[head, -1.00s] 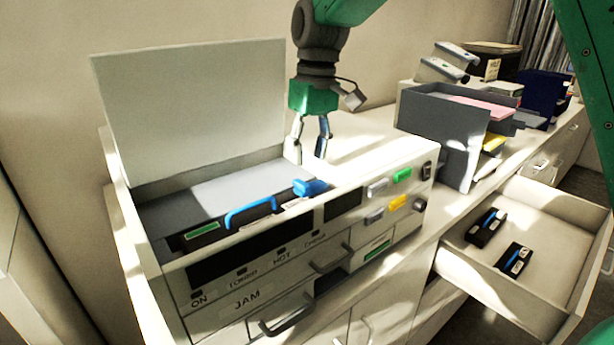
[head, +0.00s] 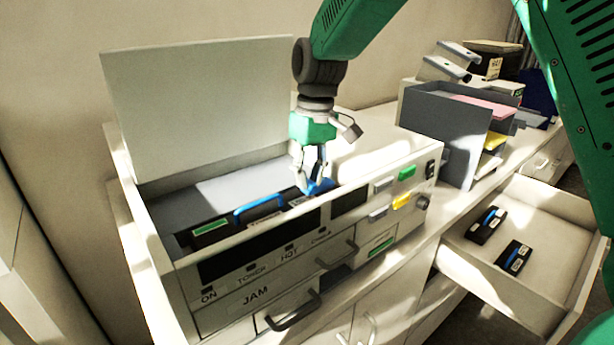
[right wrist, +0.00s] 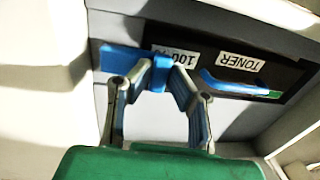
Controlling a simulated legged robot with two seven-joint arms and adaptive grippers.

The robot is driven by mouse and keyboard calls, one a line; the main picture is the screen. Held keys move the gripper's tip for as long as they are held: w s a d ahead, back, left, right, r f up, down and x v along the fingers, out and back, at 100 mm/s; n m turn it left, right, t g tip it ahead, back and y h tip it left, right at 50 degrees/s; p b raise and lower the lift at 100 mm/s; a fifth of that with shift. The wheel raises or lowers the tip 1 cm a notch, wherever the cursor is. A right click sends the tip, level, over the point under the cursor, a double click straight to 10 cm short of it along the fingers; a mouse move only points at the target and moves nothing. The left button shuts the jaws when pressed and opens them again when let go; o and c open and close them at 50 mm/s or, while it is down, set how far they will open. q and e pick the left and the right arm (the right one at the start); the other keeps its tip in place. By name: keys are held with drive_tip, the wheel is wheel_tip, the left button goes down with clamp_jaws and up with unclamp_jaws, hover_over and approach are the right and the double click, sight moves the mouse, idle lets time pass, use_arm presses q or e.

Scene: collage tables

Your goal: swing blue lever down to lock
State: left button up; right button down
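The blue lever (head: 324,186) is at the right end of a black toner cartridge inside the open printer (head: 262,275). It also shows in the right wrist view (right wrist: 118,58), a flat blue bar with a short stem. My right gripper (head: 309,189) points down at the lever and partly hides it in the head view. In the right wrist view its fingertips (right wrist: 160,72) are apart, one on each side of the lever's stem. Whether they touch it is unclear. The cartridge's blue handle (right wrist: 235,87) lies beside it, by a TONER label. My left gripper is not in view.
The printer's lid (head: 195,110) stands raised behind the opening. A grey tray rack (head: 440,130) stands to the right. An open drawer (head: 545,290) holds two black cartridges (head: 487,226). The printer's inner walls surround the lever closely.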

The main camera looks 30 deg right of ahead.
drive_tip(key=shift+a, duration=0.2)
drive_tip(key=shift+d+f+h, duration=0.15)
drive_tip(key=shift+f+h, duration=0.2)
drive_tip(key=shift+h, duration=0.25)
drive_tip(key=shift+s, duration=0.1)
drive_tip(key=c, duration=1.5)
unclamp_jaws()
drive_tip(key=shift+a, duration=0.2)
drive_tip(key=shift+d, duration=0.1)
drive_tip(key=shift+r, duration=0.3)
wheel_tip(320, 180, up, 11)
